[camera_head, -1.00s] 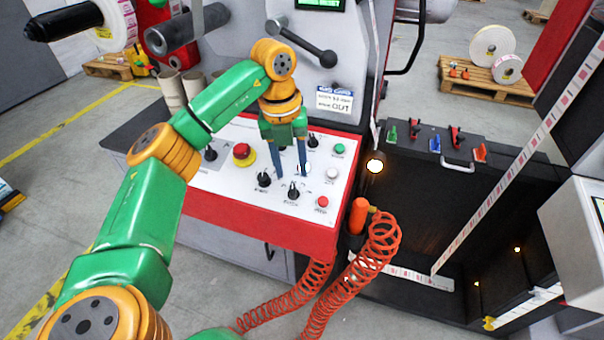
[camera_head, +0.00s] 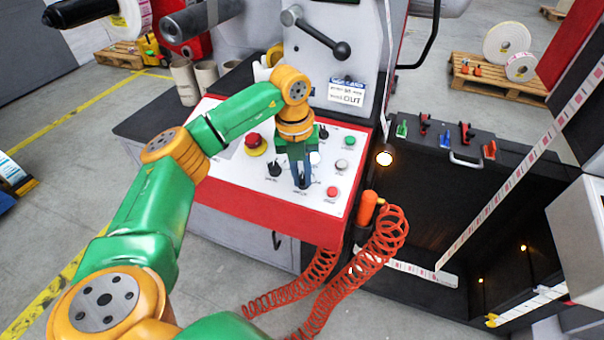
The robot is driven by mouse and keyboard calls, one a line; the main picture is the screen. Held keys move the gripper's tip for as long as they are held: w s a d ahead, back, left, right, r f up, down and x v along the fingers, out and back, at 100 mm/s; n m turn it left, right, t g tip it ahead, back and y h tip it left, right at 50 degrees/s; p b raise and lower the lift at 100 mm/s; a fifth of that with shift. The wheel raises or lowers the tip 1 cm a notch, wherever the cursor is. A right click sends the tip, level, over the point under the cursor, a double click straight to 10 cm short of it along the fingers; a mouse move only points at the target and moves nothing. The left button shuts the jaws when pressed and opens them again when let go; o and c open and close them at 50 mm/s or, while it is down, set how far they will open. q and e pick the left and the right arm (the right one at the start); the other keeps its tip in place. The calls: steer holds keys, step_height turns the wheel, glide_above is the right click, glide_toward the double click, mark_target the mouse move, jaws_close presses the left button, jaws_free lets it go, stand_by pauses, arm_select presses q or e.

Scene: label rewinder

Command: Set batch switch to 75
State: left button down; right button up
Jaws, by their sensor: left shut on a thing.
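The white-topped, red-fronted control panel (camera_head: 222,183) holds several black rotary knobs. My left gripper (camera_head: 301,183) points down at the panel, shut on the front-middle black knob (camera_head: 303,185). The fingers and wrist hide most of that knob, so its pointer direction cannot be seen. The small labels are too blurred to read, so I cannot confirm from the lettering which one is the batch switch. Another black knob (camera_head: 274,170) stands just left of the fingers. My right gripper is not in view.
A red emergency button (camera_head: 253,141) sits on the panel to the left. A green button (camera_head: 350,142), a white button (camera_head: 342,165) and a red button (camera_head: 333,192) are close on the right. An orange coiled hose (camera_head: 378,245) hangs in front. A black lever (camera_head: 323,36) is above.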

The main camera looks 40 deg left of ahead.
arm_select(q)
steer(key=shift+r+m, duration=0.1)
steer(key=shift+m, duration=0.2)
steer(key=shift+m+p, duration=0.5)
steer(key=shift+p, duration=0.05)
steer(key=shift+m+y+p, duration=0.3)
steer(key=shift+m+y, duration=0.1)
steer(key=shift+m, duration=0.4)
steer(key=shift+w+d+m+y+p, duration=0.1)
steer(key=shift+m+y+p, duration=0.35)
steer(key=shift+m, duration=1.65)
steer(key=c, duration=0.9)
jaws_free()
steer(key=shift+o, duration=0.2)
